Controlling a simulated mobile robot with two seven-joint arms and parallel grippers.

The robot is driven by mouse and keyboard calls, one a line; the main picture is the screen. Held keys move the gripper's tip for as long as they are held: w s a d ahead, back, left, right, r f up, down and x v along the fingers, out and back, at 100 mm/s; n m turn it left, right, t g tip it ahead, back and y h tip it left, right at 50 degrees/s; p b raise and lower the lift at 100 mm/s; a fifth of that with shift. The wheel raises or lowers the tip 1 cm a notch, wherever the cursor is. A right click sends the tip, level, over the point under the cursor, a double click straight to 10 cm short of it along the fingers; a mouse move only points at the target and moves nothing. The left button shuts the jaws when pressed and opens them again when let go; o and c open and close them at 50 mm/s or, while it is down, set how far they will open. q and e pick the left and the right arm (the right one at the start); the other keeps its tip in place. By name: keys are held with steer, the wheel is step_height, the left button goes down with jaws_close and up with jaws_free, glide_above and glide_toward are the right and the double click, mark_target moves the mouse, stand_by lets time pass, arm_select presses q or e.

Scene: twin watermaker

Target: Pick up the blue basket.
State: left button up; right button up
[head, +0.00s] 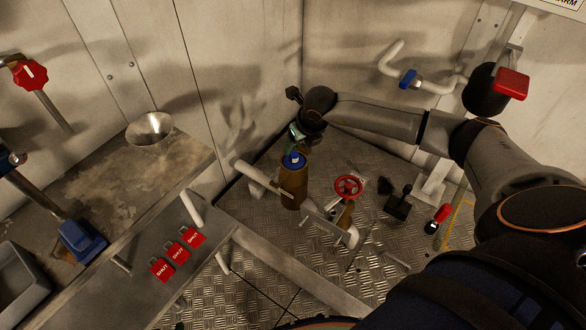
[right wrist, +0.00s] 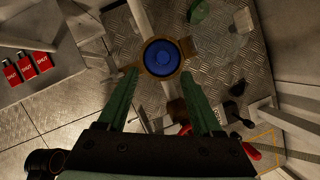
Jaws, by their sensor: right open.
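The blue basket (head: 294,160) sits in the top of an upright brown cylindrical housing (head: 291,190) on a pipe near the floor. In the right wrist view the basket (right wrist: 162,57) is a round blue disc inside the housing's brown rim (right wrist: 148,65). My right gripper (head: 298,138) is just above the basket in the head view, its arm coming in from the right. In the right wrist view its two green fingers (right wrist: 160,74) are wide apart and empty, with the basket beyond and between their tips. The basket's lower part is hidden in the housing. My left gripper does not show.
A red valve wheel (head: 348,186) stands on the pipe just right of the housing. A metal funnel (head: 150,129) is on the bench. Small dark items (head: 398,203) lie on the floor at right.

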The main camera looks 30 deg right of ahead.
mark_target(295, 154)
steer(key=shift+d+b+x, duration=0.2)
steer(key=shift+b+x, duration=0.6)
steer(key=shift+x, duration=3.15)
jaws_close()
steer(key=shift+r, duration=0.1)
